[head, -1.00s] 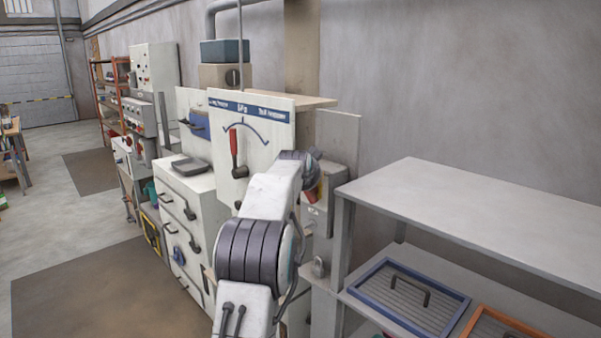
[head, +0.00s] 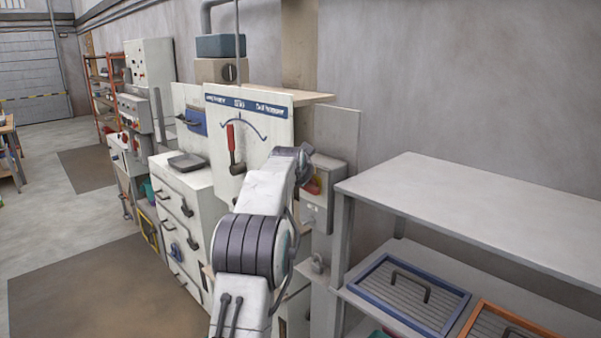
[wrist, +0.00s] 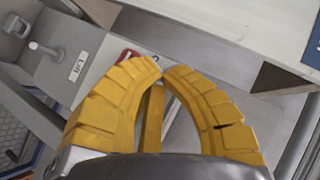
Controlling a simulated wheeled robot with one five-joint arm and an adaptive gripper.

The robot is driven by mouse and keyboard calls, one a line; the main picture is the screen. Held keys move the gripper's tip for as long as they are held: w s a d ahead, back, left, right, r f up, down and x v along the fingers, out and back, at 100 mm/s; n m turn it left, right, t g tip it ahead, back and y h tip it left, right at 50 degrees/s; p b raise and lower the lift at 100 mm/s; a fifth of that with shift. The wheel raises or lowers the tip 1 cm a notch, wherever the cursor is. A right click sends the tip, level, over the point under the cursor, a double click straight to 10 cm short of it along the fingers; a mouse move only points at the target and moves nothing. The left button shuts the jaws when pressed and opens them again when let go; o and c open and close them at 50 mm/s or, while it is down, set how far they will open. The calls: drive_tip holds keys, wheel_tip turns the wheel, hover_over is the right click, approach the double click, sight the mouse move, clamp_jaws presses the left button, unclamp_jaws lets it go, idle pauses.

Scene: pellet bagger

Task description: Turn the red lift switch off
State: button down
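The red lift switch (head: 314,185) sits on the front of a grey box (head: 325,208) mounted right of the dial panel, with some yellow around it. My wrist partly covers this box in the head view. In the wrist view, a panel carries a small white label (wrist: 79,66) that seems to read "Lift". A red part (wrist: 124,55) peeks out beside it, mostly hidden behind my left finger. My gripper (wrist: 161,69) has yellow curved fingers with tips together and nothing visible between the tips. Whether it touches the switch cannot be told. The fingers are hidden in the head view.
A white dial panel (head: 266,153) with a red-handled lever (head: 231,136) stands left of my wrist. A grey shelf table (head: 450,205) is close on the right, with blue and orange framed trays below. A grey peg (wrist: 45,50) projects near the label.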

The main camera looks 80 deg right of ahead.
drive_tip(key=shift+w+d+f, duration=0.1)
drive_tip(key=shift+w+f, duration=0.1)
idle(0.5)
drive_tip(key=shift+r, duration=0.1)
